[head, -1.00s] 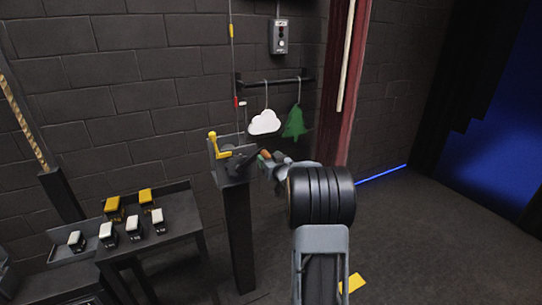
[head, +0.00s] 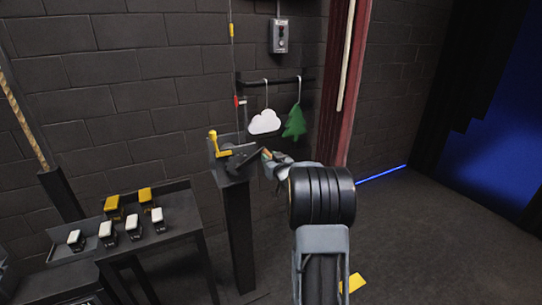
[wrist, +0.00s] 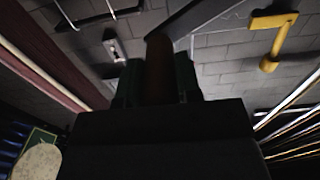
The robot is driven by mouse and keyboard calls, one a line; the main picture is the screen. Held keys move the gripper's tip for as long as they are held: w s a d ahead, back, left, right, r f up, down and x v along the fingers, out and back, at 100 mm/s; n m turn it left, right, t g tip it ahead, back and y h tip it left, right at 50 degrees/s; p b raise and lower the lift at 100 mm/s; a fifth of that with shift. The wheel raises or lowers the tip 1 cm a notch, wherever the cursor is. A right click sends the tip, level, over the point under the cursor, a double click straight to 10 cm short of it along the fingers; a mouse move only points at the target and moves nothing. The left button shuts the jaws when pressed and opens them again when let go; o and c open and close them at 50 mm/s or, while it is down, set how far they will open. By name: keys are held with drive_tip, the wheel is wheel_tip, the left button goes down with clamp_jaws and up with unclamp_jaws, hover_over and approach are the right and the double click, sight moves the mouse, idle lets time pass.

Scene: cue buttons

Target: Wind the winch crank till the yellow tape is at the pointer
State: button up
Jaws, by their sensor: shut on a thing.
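The winch (head: 233,167) sits on top of a dark post, with its dark crank arm (head: 254,159) slanting up to the right. My gripper (head: 267,154) is at the end of that arm. In the wrist view my gripper (wrist: 160,82) is shut on the brown crank handle (wrist: 159,56), with a dark finger on each side. The yellow tape (head: 231,31) is on the thin vertical line near the top of the head view. A small red pointer (head: 237,101) stands beside the line, well below the tape.
A yellow lever (head: 218,146) stands on the winch's left side. A table (head: 185,207) with several white and yellow switches is at left. A cloud (head: 264,122) and a green tree (head: 294,122) hang from a rail behind. Open floor lies right.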

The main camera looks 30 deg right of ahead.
drive_tip(key=f+b, duration=0.1)
drive_tip(key=f, duration=0.1)
drive_tip(key=d+f+b, duration=0.1)
drive_tip(key=f, duration=0.2)
drive_tip(key=shift+s+d+f+b, duration=0.1)
drive_tip(key=shift+b, duration=0.3)
drive_tip(key=shift+f, duration=0.1)
drive_tip(key=f+b, duration=0.2)
drive_tip(key=a+f+b, duration=0.1)
drive_tip(key=f+b, duration=0.2)
drive_tip(key=shift+a, duration=0.2)
